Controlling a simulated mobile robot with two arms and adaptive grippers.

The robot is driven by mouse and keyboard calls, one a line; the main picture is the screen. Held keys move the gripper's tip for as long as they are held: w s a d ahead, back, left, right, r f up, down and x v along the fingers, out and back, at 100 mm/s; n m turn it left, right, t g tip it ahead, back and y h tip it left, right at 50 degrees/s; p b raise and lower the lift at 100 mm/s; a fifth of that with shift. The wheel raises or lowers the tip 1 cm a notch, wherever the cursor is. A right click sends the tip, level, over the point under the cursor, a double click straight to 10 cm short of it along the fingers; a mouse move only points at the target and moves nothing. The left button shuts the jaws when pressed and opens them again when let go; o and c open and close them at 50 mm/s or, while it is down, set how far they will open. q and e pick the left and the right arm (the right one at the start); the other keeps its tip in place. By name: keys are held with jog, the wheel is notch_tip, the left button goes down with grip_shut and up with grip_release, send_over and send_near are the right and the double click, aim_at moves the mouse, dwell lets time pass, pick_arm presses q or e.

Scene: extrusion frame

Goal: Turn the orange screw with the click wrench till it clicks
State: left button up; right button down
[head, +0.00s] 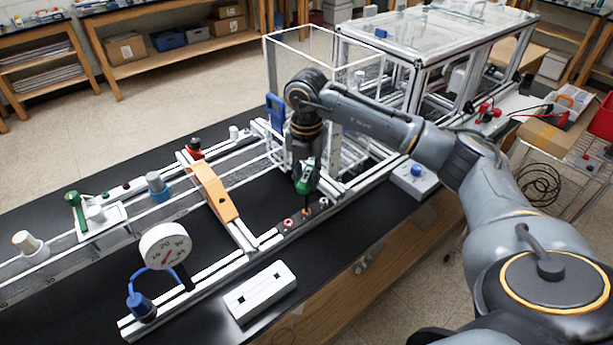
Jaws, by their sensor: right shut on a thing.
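My right gripper (305,166) points down over the front rail of the extrusion frame and is shut on a green tool, which I take to be the click wrench (305,185). The wrench is upright, with its lower end just above or at a small orange screw (307,211) on the rail. I cannot tell whether the two touch. A pink ring-like part (289,222) sits to the left of the screw and a pale one (323,202) to its right. My left gripper is not in view.
An orange crossbar (214,190) spans the rails on the left. A round dial gauge (166,245) and a white block (260,291) stand nearer the front. A clear-walled enclosure (430,50) stands behind my arm. A box with a blue button (415,178) is at right.

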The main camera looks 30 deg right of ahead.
jog(key=shift+f+b, duration=0.45)
jog(key=shift+f, duration=0.2)
dwell(0.9)
jog(key=shift+s+m, duration=0.1)
jog(key=shift+m, duration=0.7)
jog(key=shift+m+p, duration=0.3)
jog(key=shift+m, duration=0.4)
jog(key=shift+f+m, duration=0.1)
jog(key=shift+m, duration=0.7)
